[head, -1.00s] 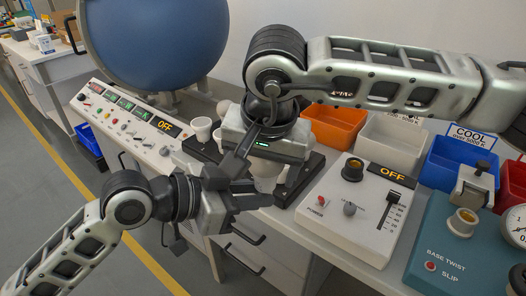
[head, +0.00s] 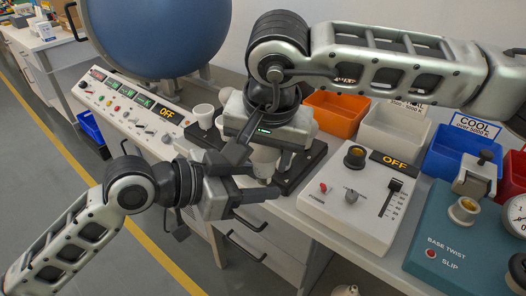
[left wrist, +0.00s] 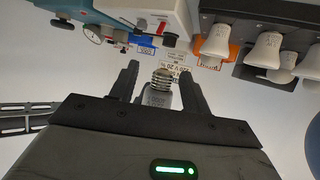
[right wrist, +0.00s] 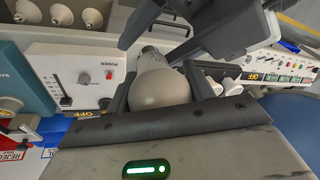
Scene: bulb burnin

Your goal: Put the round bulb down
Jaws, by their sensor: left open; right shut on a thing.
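The round bulb (head: 263,162) is white. In the right wrist view its globe (right wrist: 160,88) sits between the fingers of my right gripper (head: 265,152), which is shut on it. In the left wrist view its ridged metal screw base (left wrist: 161,78) and printed neck lie between the spread fingers of my left gripper (head: 260,180). My left gripper is open and reaches in from the lower left in the head view. I cannot tell whether its fingers touch the bulb. The bulb is held in front of the bench's drawers, partly hidden by both grippers in the head view.
A black rack (head: 308,160) stands behind the bulb, with white bulbs (left wrist: 265,50) around it. A white dimmer box (head: 350,205) reading OFF is to its right, then a teal base-twist unit (head: 440,240). Orange (head: 335,112), white and blue bins stand behind. A large blue sphere is at the back left.

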